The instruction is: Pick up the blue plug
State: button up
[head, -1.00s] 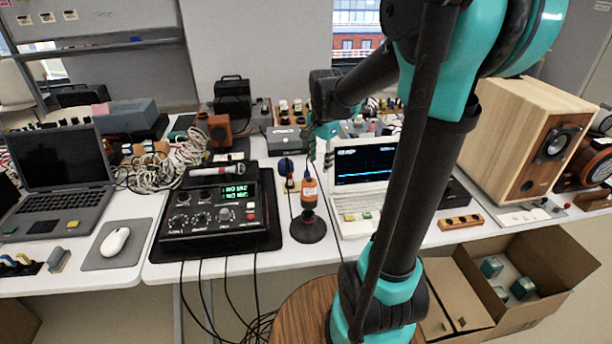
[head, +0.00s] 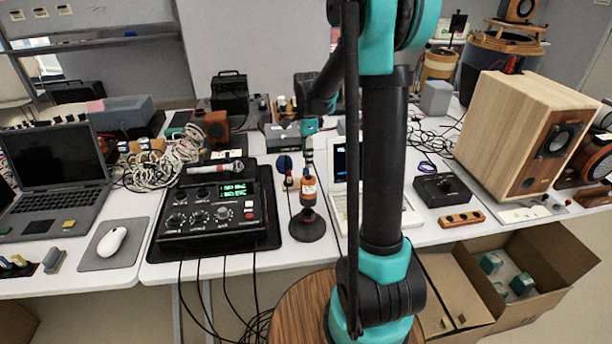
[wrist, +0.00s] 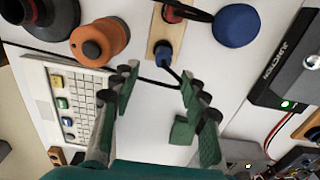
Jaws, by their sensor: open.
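The blue plug (wrist: 163,54) stands in a narrow wooden strip (wrist: 156,33) in the wrist view, with a red plug (wrist: 175,12) beyond it in the same strip. My gripper (wrist: 158,74) is open and empty, its green-padded fingers apart. The plug shows just beyond the gap between the fingertips, and I cannot tell how far below them it is. In the head view my gripper (head: 308,154) hangs over the table near an orange-and-black tool. The plug is too small there to make out surely.
An orange round object (wrist: 100,40) and white laptop keyboard (wrist: 75,105) lie left of the fingers in the wrist view. A blue disc (wrist: 236,25) and black device (wrist: 285,60) are on the right. The mixer-like box (head: 212,215) stands left in the head view.

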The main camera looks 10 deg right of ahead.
aim_at(306, 172)
jog(key=shift+w+a+f, duration=0.1)
jog(key=shift+f, duration=1.8)
jog(key=shift+w+a+f, duration=0.1)
jog(key=shift+f, duration=1.75)
jog(key=shift+c, duration=0.6)
grip_shut()
